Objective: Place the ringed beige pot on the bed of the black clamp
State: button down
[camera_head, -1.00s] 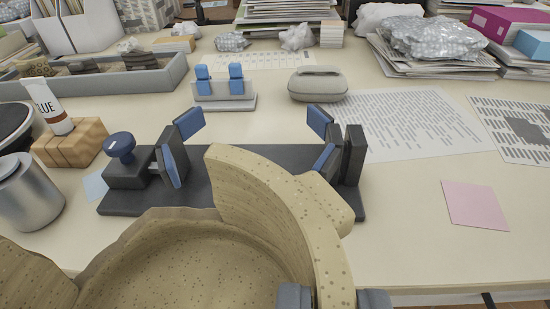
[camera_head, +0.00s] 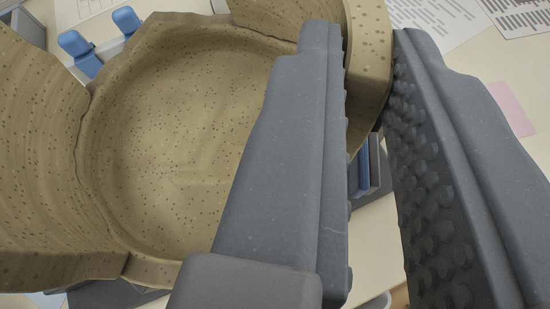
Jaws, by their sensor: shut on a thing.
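The beige pot (camera_head: 180,130) is broken, speckled and ridged, with jagged walls and an open inside facing me. It fills the left and middle of the view. My gripper (camera_head: 366,45) is shut on the pot's wall at the upper right, one grey finger inside and one outside. The black clamp lies below the pot and is mostly hidden. A blue pad (camera_head: 363,165) of it shows right of the pot, and a dark part of its base (camera_head: 115,296) shows at the lower left. I cannot tell whether the pot touches the bed.
A small stand with two blue blocks (camera_head: 78,48) is at the upper left, behind the pot. Printed sheets (camera_head: 445,22) lie at the top right, with a pink note (camera_head: 512,108) partly behind my finger. Bare table shows at the right.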

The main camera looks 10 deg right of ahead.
jog(key=f+b, duration=0.1)
jog(key=f, duration=0.2)
jog(key=f+b, duration=0.1)
jog(key=f, duration=0.2)
jog(key=f+b, duration=0.1)
jog(key=f, duration=0.2)
jog(key=shift+d, duration=0.3)
jog(key=shift+r, duration=0.1)
jog(key=c, duration=1.5)
grip_release()
jog(key=shift+o, duration=0.2)
jog(key=p+v, duration=0.2)
jog(key=v, duration=1)
jog(key=shift+p, duration=0.3)
